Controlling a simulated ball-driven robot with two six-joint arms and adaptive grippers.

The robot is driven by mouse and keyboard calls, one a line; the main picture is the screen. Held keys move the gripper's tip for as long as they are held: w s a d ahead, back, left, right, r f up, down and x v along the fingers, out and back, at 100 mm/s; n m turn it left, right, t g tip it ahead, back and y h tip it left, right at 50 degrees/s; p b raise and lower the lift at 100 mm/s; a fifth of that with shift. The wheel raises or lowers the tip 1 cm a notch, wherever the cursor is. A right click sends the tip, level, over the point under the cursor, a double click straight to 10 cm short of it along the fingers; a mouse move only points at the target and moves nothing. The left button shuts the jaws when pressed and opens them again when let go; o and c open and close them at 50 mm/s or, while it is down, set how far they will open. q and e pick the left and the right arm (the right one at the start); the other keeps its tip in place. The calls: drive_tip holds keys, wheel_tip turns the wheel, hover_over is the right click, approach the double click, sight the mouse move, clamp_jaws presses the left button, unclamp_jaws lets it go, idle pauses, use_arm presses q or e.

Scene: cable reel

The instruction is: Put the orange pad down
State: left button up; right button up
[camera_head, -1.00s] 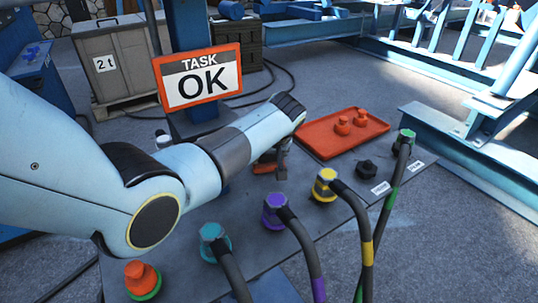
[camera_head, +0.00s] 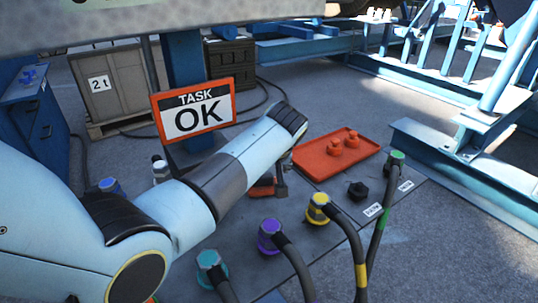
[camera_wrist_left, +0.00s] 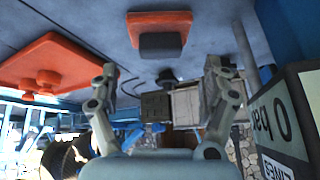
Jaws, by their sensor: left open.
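The orange pad (camera_head: 261,189) lies on the dark grey work plate (camera_head: 335,245), partly hidden behind my left arm in the head view. In the left wrist view the pad (camera_wrist_left: 160,22) shows as an orange square with a dark grey block on it. My left gripper (camera_wrist_left: 163,75) is open and empty, its two fingers apart from the pad and its block. In the head view only a finger of it (camera_head: 281,183) shows below the wrist, beside the pad. My right gripper is not in view.
An orange tray (camera_head: 315,161) with two orange knobs lies right of the pad. A black knob (camera_head: 357,190) and cables with yellow (camera_head: 318,207), purple (camera_head: 269,236), teal (camera_head: 209,261) and green (camera_head: 397,157) ends stand nearer. The "TASK OK" sign (camera_head: 193,111) stands behind.

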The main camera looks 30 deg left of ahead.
use_arm(q)
drive_tip(key=p+v, duration=0.1)
drive_tip(key=v, duration=0.4)
drive_tip(key=shift+s+d+r, duration=0.1)
drive_tip(key=shift+r, duration=0.05)
idle(0.3)
